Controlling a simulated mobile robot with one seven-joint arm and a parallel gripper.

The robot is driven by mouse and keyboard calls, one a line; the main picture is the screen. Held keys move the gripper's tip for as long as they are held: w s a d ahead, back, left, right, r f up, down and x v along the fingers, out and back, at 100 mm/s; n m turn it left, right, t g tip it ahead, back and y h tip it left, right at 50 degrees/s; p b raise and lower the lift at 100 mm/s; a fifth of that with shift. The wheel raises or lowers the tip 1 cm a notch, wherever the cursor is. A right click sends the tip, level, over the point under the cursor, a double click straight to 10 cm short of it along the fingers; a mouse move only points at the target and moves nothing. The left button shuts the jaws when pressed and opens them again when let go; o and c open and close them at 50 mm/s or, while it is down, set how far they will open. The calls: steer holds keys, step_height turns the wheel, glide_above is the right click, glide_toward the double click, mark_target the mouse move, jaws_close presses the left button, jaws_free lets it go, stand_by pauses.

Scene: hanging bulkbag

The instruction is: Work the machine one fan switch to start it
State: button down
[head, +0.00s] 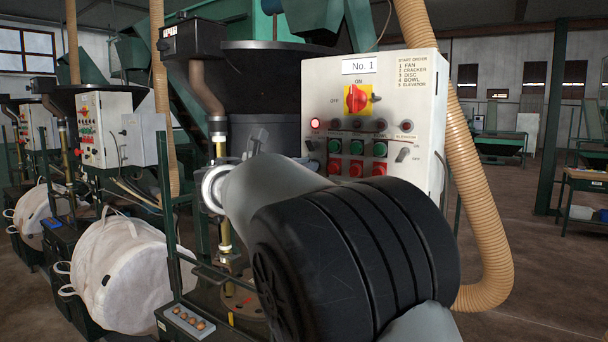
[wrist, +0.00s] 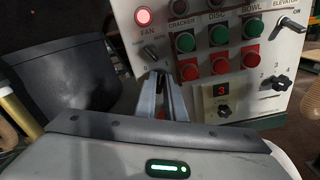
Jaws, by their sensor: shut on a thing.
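The No. 1 control box (head: 425,85) is a pale panel with a red and yellow main switch (head: 356,98) near its top. The fan lamp glows red in the head view (head: 315,124) and in the wrist view (wrist: 143,17). The exact grip is partly hidden by the fingers. In the head view my arm covers most of the gripper.
Green buttons (wrist: 185,41) and red buttons (wrist: 188,71) sit close to the right of my fingers. The elevator switch (head: 403,154) is at the panel's right. A ribbed tan hose (head: 480,190) hangs beside the box. A dark bin (wrist: 65,75) stands at left.

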steer(key=shift+f+m+b, duration=0.1)
steer(key=shift+m+b, duration=0.3)
steer(key=shift+m, duration=0.3)
steer(key=c, duration=1.8)
jaws_free()
steer(key=shift+c, duration=0.2)
steer(key=shift+s, duration=0.15)
steer(key=v, duration=1.7)
